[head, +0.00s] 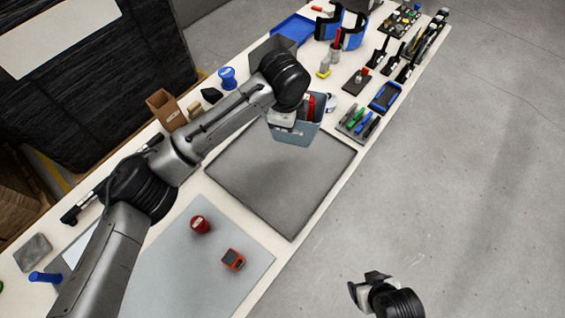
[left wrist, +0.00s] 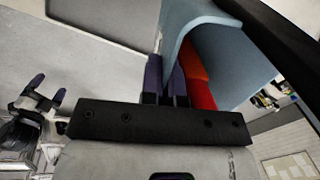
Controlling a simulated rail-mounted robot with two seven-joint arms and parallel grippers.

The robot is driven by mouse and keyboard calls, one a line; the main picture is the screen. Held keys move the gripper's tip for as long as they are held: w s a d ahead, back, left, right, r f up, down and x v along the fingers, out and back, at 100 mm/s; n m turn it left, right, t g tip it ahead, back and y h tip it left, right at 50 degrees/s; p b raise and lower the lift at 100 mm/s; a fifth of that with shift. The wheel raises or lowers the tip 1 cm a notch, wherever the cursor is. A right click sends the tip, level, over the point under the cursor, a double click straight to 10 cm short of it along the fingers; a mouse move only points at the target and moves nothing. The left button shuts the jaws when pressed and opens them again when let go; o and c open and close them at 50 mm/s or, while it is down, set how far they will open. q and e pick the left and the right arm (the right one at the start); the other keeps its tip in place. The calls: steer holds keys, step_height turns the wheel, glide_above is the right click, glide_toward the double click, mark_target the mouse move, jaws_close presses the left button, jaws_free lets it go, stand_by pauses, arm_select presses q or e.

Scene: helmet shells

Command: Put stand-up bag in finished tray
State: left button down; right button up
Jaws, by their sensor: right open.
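A blue-grey open container (head: 293,135) with red items (head: 311,103) in it shows at the far end of the large grey tray (head: 284,180); I cannot tell whether it is the stand-up bag, or whether it touches the tray. My left gripper (head: 284,119) is at its near side, partly hidden by my arm. In the left wrist view the fingers (left wrist: 167,85) are close together with the container's wall (left wrist: 176,42) between them; red items (left wrist: 201,80) show beside them. My right gripper (head: 369,282) is open and empty over the floor, right of the table.
A brown open box (head: 166,109) and a blue spool-like part (head: 227,77) stand along the left edge. A red round part (head: 200,224) and an orange-black device (head: 233,259) lie on the light grey mat (head: 180,265). Holders with tools (head: 358,123) line the right edge.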

mark_target(303, 140)
arm_select(q)
steer(key=d+m, duration=0.1)
steer(key=d+f+m, duration=0.1)
steer(key=d+m, duration=0.1)
steer(key=d+f+m, duration=0.1)
steer(key=shift+d+b, duration=0.3)
steer(key=w+a+f+b, duration=0.2)
steer(key=a+f, duration=0.9)
steer(key=shift+m, duration=0.3)
steer(key=shift+w+f, duration=0.1)
steer(key=shift+f, duration=0.05)
steer(key=c, duration=1.4)
jaws_free()
steer(key=shift+a+f, duration=0.1)
steer(key=shift+o, duration=0.2)
step_height(303, 140, up, 12)
steer(key=s+a+p, duration=0.1)
steer(key=p, duration=0.1)
steer(key=shift+s, duration=0.15)
